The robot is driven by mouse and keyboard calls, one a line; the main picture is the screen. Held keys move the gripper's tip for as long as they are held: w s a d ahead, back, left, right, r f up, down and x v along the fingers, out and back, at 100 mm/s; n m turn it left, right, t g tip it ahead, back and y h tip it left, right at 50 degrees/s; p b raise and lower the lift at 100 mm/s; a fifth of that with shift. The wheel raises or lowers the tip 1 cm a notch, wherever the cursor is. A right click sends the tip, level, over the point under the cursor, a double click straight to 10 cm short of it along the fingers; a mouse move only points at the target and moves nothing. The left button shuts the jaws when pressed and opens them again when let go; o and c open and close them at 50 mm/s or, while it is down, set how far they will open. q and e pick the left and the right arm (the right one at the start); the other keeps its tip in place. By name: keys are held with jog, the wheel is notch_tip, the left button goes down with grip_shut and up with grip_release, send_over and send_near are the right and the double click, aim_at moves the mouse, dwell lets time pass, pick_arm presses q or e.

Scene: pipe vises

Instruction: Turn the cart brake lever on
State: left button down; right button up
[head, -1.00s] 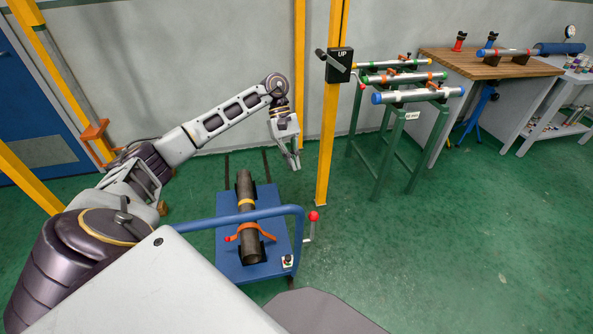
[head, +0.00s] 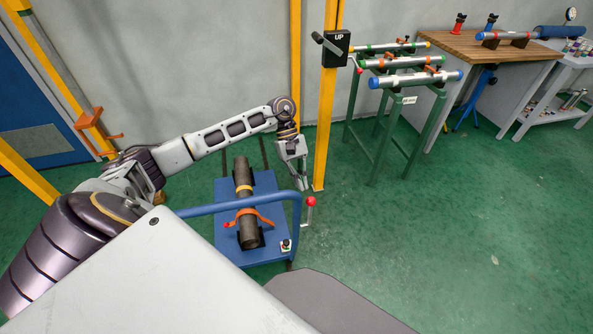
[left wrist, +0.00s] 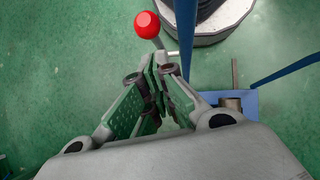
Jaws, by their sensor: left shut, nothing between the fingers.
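The brake lever (head: 309,209) stands at the right side of the blue cart (head: 228,250), with a red ball on a pale stalk. The ball is at the upper end of the stalk. My left gripper (head: 303,187) is shut and empty, pointing down just above and slightly left of the ball in the head view. In the left wrist view the red ball (left wrist: 147,24) lies just beyond the fingertips (left wrist: 165,65), with a visible gap in the picture. The lower stalk is partly hidden there. My right gripper is not in view.
A dark pipe (head: 245,205) lies on the cart under an orange strap (head: 250,213). The blue handle rail (head: 235,202) runs beside the lever. A yellow post (head: 327,130) with an UP crank box (head: 336,48) stands behind. Green floor to the right is free.

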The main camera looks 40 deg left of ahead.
aim_at(308, 198)
pick_arm(q)
jog(key=shift+s+d+f, duration=0.1)
jog(key=shift+s+d, duration=0.15)
jog(key=shift+d, duration=0.2)
jog(key=shift+s+d+f, duration=0.1)
jog(key=shift+s+d, duration=0.1)
jog(key=shift+d, duration=0.2)
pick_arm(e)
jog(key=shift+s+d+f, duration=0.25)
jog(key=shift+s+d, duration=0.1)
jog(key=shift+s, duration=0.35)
pick_arm(q)
jog(key=shift+s+d, duration=0.1)
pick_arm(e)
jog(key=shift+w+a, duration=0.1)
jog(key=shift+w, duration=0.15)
